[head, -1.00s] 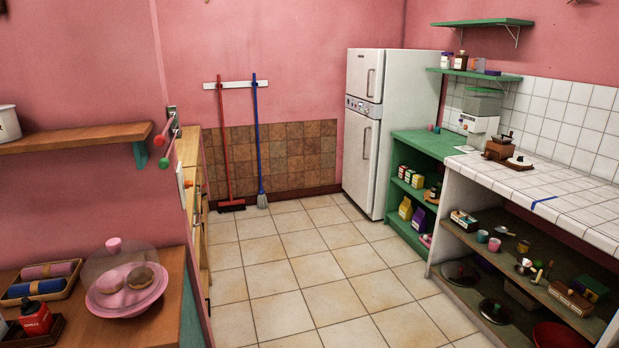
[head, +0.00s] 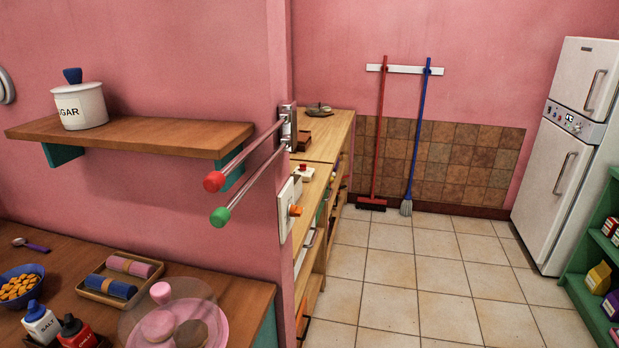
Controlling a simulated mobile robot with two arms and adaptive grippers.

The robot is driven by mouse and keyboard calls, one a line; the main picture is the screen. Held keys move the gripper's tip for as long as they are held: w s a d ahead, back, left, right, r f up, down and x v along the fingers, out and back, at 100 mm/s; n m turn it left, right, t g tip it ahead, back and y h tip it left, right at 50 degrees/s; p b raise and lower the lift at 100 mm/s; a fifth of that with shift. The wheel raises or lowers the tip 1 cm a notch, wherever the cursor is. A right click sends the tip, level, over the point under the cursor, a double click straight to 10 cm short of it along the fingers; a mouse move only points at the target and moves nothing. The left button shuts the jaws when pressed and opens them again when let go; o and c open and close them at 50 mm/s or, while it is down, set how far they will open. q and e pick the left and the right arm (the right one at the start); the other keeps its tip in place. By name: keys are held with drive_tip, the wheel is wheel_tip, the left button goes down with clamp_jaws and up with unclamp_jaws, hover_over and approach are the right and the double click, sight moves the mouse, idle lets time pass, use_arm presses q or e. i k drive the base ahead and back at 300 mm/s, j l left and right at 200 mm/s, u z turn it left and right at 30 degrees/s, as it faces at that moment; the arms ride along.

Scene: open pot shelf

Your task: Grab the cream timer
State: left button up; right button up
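I cannot make out a cream timer for certain in the head view. A cream plate with an orange knob (head: 287,212) is fixed on the end of the pink wall; I cannot tell if it is a timer or a switch. A small whitish item with a red top (head: 304,172) stands on the wooden counter behind the wall end, too small to identify. Neither of my grippers shows in this view.
A wooden sideboard (head: 236,292) at lower left holds a domed pink cake stand (head: 205,332), a tray of rolled napkins (head: 103,294) and condiment bottles. Two rods (head: 250,160) stick out from the wall end. The tiled floor (head: 425,270) is clear.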

sight(308, 175)
drive_tip(key=i+l+u, duration=0.1)
drive_tip(key=u, duration=0.7)
drive_tip(key=i+l+u, duration=0.2)
drive_tip(key=l+u, duration=0.3)
drive_tip(key=i+l+u, duration=0.1)
drive_tip(key=l+u, duration=0.4)
drive_tip(key=l, duration=0.25)
drive_tip(key=l+u, duration=0.45)
drive_tip(key=l, duration=0.2)
